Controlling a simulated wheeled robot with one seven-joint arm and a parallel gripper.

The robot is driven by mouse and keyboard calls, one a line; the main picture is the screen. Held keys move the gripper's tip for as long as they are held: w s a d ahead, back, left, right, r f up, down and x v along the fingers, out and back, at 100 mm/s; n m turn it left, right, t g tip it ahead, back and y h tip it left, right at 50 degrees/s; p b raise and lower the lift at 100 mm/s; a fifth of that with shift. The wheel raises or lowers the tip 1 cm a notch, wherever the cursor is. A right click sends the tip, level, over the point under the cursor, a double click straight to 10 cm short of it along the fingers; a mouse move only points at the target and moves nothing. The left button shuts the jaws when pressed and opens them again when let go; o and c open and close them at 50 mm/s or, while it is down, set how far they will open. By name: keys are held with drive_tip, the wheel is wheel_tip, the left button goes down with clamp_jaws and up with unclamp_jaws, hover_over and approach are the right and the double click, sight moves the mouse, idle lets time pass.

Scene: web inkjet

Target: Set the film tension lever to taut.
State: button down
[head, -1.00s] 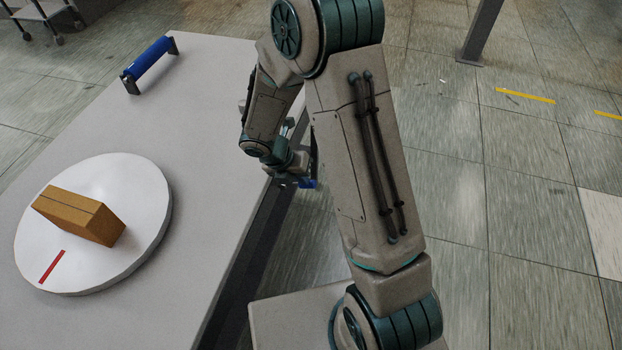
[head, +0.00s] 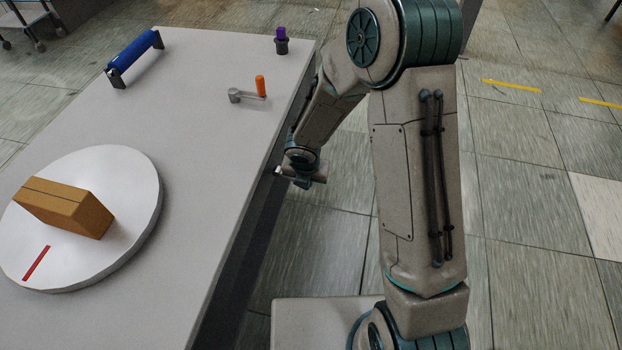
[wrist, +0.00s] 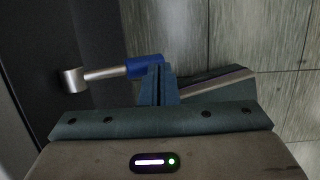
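A lever with a metal hub, a pale metal arm and a blue grip (wrist: 144,67) shows in the wrist view, beside a dark surface at the left. My gripper (wrist: 160,75) has its fingers together at the end of the blue grip. The grip's end is hidden behind them, and I cannot tell whether they touch. In the head view my gripper (head: 300,178) is just off the right edge of the grey table (head: 190,110). There the blue grip is hidden. No markings for the lever's positions show.
On the table are an orange-handled crank (head: 260,86), a purple-topped knob (head: 281,42), a blue roller bar (head: 135,52) and a white turntable (head: 130,185) bearing a brown box (head: 65,208). Tiled floor (head: 520,210) is open at the right.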

drive_tip(key=shift+f, duration=0.35)
drive_tip(key=shift+s+d+f, duration=0.15)
drive_tip(key=shift+f, duration=0.05)
drive_tip(key=s+d+r+p, duration=0.2)
drive_tip(key=r+p, duration=0.1)
drive_tip(key=r, duration=0.3)
drive_tip(key=s+d+r+p, duration=0.3)
drive_tip(key=r, duration=0.3)
drive_tip(key=shift+d, duration=0.2)
drive_tip(key=shift+r, duration=0.15)
idle(0.3)
drive_tip(key=s+d+r+m+h, duration=0.2)
drive_tip(key=d+r+m, duration=0.4)
drive_tip(key=r+m, duration=0.3)
drive_tip(key=s+d+r+m+y, duration=0.1)
drive_tip(key=s+r+m, duration=0.4)
drive_tip(key=m, duration=0.7)
drive_tip(key=s+d+r+m+y, duration=0.1)
drive_tip(key=s+r+m, duration=0.4)
drive_tip(key=m, duration=0.7)
drive_tip(key=s, duration=0.2)
drive_tip(key=shift+s+d+r, duration=0.15)
drive_tip(key=shift+s+r, duration=0.2)
drive_tip(key=shift+r, duration=0.05)
